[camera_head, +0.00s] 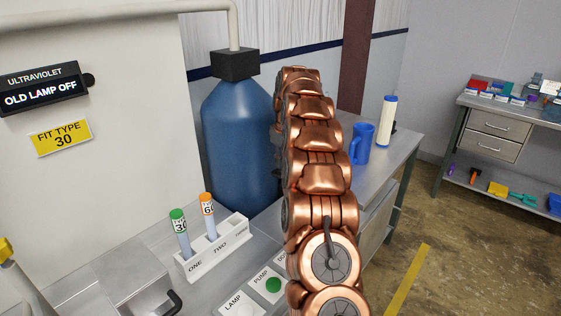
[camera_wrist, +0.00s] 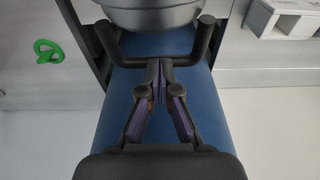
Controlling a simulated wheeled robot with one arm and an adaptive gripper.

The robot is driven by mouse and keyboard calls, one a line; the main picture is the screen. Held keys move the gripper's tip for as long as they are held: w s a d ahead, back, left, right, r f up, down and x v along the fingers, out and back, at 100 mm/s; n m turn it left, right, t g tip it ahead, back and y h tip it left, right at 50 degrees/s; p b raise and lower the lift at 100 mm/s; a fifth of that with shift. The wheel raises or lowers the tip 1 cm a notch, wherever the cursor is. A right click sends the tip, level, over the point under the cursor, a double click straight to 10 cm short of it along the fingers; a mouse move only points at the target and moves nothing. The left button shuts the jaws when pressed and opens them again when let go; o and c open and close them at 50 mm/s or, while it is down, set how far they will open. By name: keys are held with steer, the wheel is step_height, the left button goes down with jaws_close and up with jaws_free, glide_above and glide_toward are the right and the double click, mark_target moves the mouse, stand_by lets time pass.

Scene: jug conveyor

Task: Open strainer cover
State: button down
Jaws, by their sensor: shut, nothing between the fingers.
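In the wrist view, my gripper (camera_wrist: 160,66) is shut and empty, its fingertips together. They overlap the middle of a dark U-shaped handle (camera_wrist: 188,59); I cannot tell whether they touch it. The handle stands before a round grey metal body (camera_wrist: 150,14), cut off by the top edge, that looks like the strainer; its cover cannot be made out for certain. A blue tank (camera_wrist: 170,99) lies behind the fingers. In the head view, my copper arm hides my gripper and the strainer area, with the blue tank (camera_head: 232,130) to its left.
A white rack (camera_head: 213,248) holds a green-capped tube (camera_head: 180,235) and an orange-capped tube (camera_head: 209,216) left of my arm. A blue jug (camera_head: 361,144) and a white cylinder (camera_head: 386,122) stand right of it. A green loop (camera_wrist: 47,51) shows in the wrist view.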

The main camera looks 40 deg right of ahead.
steer(key=shift+r, duration=0.1)
step_height(320, 180, up, 14)
steer(key=s+p, duration=0.2)
steer(key=p, duration=0.2)
steer(key=shift+d+f+p, duration=0.25)
steer(key=shift+p, duration=0.05)
stand_by(0.5)
steer(key=shift+s, duration=0.1)
